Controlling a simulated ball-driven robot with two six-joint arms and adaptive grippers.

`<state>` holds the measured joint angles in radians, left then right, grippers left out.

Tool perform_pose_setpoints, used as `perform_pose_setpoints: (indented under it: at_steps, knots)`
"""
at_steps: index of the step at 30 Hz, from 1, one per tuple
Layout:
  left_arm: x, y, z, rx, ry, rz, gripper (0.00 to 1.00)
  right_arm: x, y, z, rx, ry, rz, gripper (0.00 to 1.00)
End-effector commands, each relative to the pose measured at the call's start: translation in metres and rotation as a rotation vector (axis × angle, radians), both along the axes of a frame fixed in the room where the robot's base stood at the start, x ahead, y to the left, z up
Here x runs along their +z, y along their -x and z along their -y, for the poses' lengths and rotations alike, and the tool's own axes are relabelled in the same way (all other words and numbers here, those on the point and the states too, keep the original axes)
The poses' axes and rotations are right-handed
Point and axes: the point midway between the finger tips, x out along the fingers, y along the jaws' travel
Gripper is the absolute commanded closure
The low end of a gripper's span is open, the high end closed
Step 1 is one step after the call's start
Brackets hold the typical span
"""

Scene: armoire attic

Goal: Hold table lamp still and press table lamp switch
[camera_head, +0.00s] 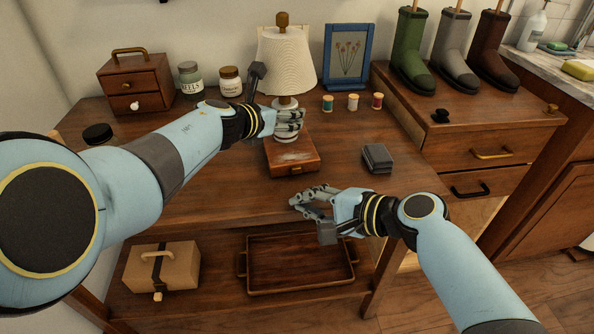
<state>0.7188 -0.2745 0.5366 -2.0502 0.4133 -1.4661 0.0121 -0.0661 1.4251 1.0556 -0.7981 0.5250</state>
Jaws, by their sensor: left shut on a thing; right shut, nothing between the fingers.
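The table lamp (287,62) stands upright on the wooden table, with a cream shade and a wooden finial. Its square wooden base (292,157) has a small knob-like piece on the front face; I cannot tell for certain that this is the switch. My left gripper (297,122) is shut on the lamp's stem, just below the shade and above the base. Its fingers hide part of the stem. My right gripper (304,203) is shut and empty. It is in front of the lamp base, near the table's front edge, apart from the lamp.
A small grey box (378,158) lies right of the lamp base. Thread spools (353,102) and a blue picture frame (348,56) stand behind it. Jars (190,78) and a small drawer chest (135,83) are at back left. A tray (300,264) sits on the lower shelf.

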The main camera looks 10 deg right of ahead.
Motion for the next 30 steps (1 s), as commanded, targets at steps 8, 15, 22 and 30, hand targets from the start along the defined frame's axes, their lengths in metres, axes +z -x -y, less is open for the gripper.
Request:
perform_pose_setpoints:
  at_steps: [8, 15, 22, 30]
  knots:
    - [-0.001, 0.0, 0.0, 0.0, 0.0, -0.001, 0.3, 0.0, 0.0, 0.0, 0.0, 0.0, 0.0, 1.0]
    - [0.0, 0.0, 0.0, 0.0, 0.0, 0.0, 0.21, 0.0, 0.0, 0.0, 0.0, 0.0, 0.0, 1.0]
    - [0.004, 0.004, -0.003, 0.0, -0.001, -0.001, 0.21, 0.01, -0.001, 0.0, 0.0, 0.0, 0.003, 1.0]
    - [0.023, 0.028, -0.024, 0.001, -0.002, 0.0, 0.21, 0.061, -0.004, 0.0, 0.0, 0.0, 0.014, 1.0]
